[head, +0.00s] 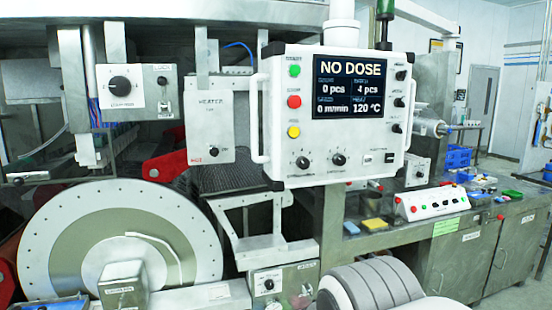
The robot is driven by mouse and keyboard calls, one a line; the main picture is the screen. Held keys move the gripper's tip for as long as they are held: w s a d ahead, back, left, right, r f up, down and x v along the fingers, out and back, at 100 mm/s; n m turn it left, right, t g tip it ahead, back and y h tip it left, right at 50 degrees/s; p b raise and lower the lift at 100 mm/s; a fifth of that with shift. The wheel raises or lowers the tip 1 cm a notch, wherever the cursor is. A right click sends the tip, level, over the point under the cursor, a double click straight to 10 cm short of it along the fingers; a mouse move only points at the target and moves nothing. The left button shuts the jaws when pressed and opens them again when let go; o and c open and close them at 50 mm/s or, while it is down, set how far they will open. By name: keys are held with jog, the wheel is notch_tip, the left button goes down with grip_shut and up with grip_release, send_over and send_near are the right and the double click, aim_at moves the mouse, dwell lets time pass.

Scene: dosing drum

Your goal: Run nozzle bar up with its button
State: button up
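The large white control panel (333,117) hangs at the centre. Its screen (352,86) reads "NO DOSE", 0 pcs, 4 pcs, 0 m/min and 120 °C. Down its left side are a green button (295,71), a red button (294,102) and a yellow button (293,132). Black knobs run down its right side, with two more below the screen. Most small labels are too small to read, so I cannot tell which button is the nozzle bar's. I cannot make out the nozzle bar for certain. My gripper is not in view.
A large white drum disc (50,225) stands at lower left. A heater box (211,127) and a knob box (123,87) are mounted above it. A small knob box (284,281) sits at lower centre. A sloped button box (432,204) stands on the right bench (395,240).

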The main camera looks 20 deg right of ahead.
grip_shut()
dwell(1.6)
